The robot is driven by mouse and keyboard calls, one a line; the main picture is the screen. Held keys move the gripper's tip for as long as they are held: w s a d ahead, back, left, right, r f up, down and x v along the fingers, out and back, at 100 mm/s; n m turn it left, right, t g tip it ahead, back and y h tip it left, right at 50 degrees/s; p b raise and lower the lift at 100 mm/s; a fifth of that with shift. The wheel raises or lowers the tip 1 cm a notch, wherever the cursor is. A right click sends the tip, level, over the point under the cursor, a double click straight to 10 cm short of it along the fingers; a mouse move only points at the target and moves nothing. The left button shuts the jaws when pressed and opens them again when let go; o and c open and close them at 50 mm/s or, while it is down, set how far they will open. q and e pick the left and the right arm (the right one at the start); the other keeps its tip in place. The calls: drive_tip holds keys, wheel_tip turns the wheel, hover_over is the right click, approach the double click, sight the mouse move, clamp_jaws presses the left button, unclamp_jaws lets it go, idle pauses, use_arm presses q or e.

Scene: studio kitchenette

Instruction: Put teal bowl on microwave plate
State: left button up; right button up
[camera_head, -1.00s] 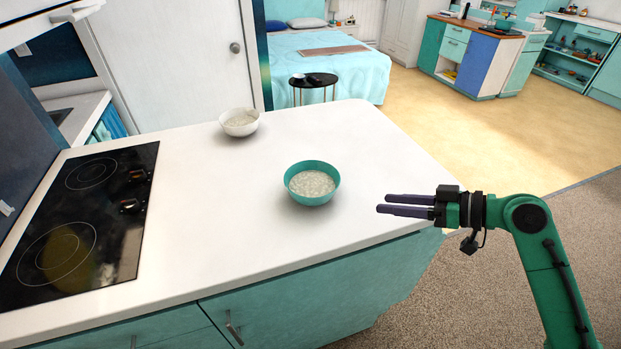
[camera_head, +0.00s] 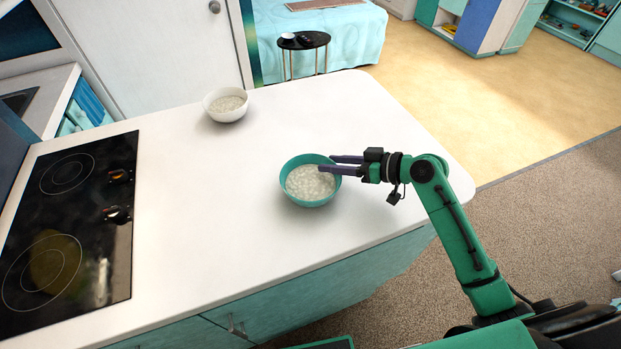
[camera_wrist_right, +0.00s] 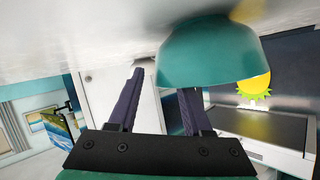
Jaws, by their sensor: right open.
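The teal bowl (camera_head: 292,190) stands upright on the white counter and holds pale, grainy food. It also shows in the right wrist view (camera_wrist_right: 210,55), large and upside down. My right gripper (camera_head: 325,163) is open at the bowl's far right rim. One finger reaches over the rim, its tip hidden behind the bowl wall in the right wrist view (camera_wrist_right: 158,95). The other finger is outside, beyond the rim. Whether either finger touches the bowl, I cannot tell. My left gripper is not in view. No microwave plate is visible.
A white bowl (camera_head: 227,118) with similar food stands farther back on the counter (camera_head: 195,205). A black cooktop (camera_head: 75,215) is at the left. The counter between them is clear. A small black round table (camera_head: 302,41) stands beyond the counter.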

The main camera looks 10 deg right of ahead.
sight(311, 184)
drive_tip(key=shift+x, duration=1.55)
drive_tip(key=shift+s+r, duration=0.1)
clamp_jaws()
